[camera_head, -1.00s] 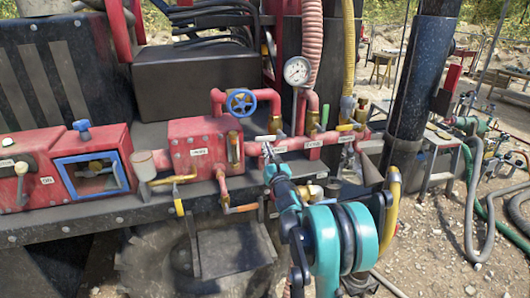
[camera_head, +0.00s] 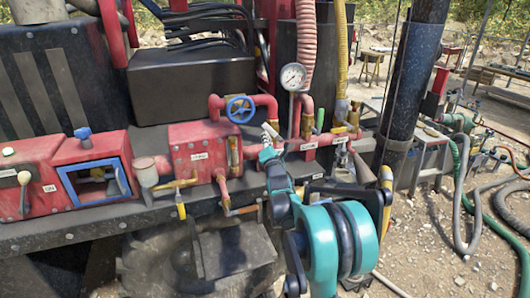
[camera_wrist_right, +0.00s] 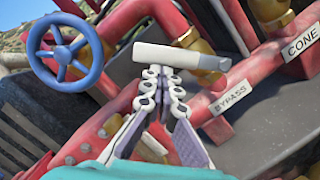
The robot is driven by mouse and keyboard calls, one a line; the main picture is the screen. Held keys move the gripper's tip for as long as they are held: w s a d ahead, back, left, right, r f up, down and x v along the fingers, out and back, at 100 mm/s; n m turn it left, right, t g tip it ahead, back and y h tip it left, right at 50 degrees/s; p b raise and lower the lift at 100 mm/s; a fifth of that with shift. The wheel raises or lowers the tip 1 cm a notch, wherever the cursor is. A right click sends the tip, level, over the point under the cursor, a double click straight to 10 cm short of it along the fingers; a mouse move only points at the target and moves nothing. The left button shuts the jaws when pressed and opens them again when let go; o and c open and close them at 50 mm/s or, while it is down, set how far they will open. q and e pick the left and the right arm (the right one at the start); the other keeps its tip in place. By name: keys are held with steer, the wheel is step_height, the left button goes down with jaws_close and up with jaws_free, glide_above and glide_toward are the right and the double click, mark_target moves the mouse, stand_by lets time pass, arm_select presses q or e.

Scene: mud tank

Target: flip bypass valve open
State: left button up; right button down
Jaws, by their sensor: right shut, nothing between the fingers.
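The bypass valve's white lever handle (camera_wrist_right: 180,57) lies crosswise in the right wrist view, joined to a brass valve body (camera_wrist_right: 197,40). A white label reading BYPASS (camera_wrist_right: 230,97) is on the red pipe below it. My right gripper (camera_wrist_right: 164,76) is shut and empty. Its fingertips are at the handle's lower side; I cannot tell whether they touch it. In the head view, my right gripper (camera_head: 271,142) is at the red manifold, and it partly hides the valve. My left gripper is not in view.
A blue handwheel (camera_head: 240,109) is left of the valve, and it also shows in the wrist view (camera_wrist_right: 62,52). A pressure gauge (camera_head: 292,76) stands behind. A CONE label (camera_wrist_right: 300,42) is to the right. A black column (camera_head: 410,80) stands farther right.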

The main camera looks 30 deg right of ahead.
mark_target(271, 130)
steer(key=r+m, duration=0.1)
steer(key=d+m+p, duration=0.1)
steer(key=m, duration=0.1)
steer(key=d+r+m+g+p, duration=0.1)
steer(key=m, duration=0.1)
steer(key=shift+s+r, duration=0.25)
steer(key=shift+r, duration=0.1)
steer(key=shift+s+d+r+m+g+p, duration=0.15)
steer(key=shift+d+r+m+g+p, duration=0.15)
steer(key=shift+d+m, duration=0.4)
steer(key=shift+s+d+r+m+g+p, duration=0.2)
steer(key=shift+d+m+g+p, duration=0.15)
steer(key=shift+m, duration=0.65)
steer(key=shift+d, duration=0.1)
